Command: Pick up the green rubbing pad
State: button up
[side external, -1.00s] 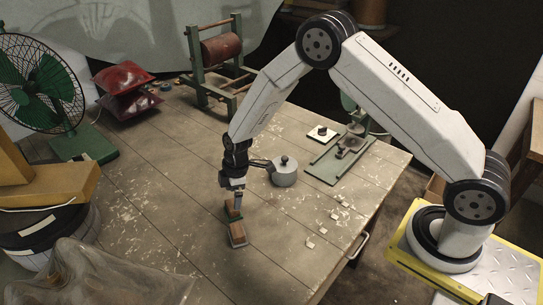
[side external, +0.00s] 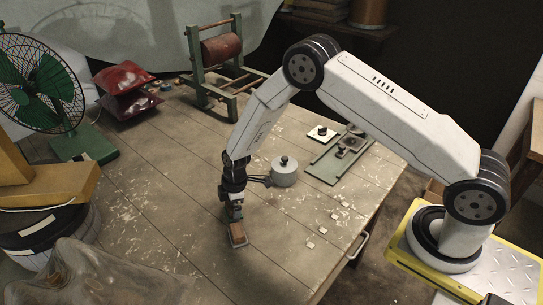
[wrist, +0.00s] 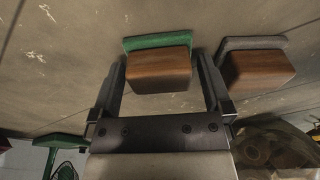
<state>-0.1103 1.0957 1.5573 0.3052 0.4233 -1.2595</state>
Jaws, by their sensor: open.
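The green rubbing pad (wrist: 160,42) shows in the wrist view as a brown wooden block with a green layer along its far edge. My gripper (wrist: 162,72) is open, with one finger on each side of the wooden block. I cannot tell whether either finger touches it. In the side external view my gripper (side external: 235,212) points down low at the table and mostly hides the green pad. A second wooden block with a grey layer, the grey pad (wrist: 255,62), lies just right of my right finger.
In the side external view the grey pad (side external: 238,234) lies close in front of my gripper. A round grey pot (side external: 284,174) with a black knob stands to the right. Small pale scraps (side external: 322,230) lie farther right. The table (side external: 170,240) is clear to the left.

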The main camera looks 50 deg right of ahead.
dwell(0.3)
jog(key=c, duration=1.1)
jog(key=shift+r, duration=0.15)
jog(key=shift+r, duration=0.4)
notch_tip(320, 180, up, 2)
jog(key=shift+s+r, duration=0.15)
jog(key=shift+r, duration=0.1)
jog(key=shift+s+d+r, duration=0.3)
jog(key=shift+s+r, duration=1.25)
jog(key=shift+s, duration=0.7)
jog(key=shift+s+d+r, duration=0.25)
jog(key=shift+s+r, duration=1.35)
jog(key=shift+s, duration=0.65)
jog(key=shift+s+d+r, duration=0.3)
jog(key=shift+s+r, duration=1.25)
jog(key=shift+s, duration=0.7)
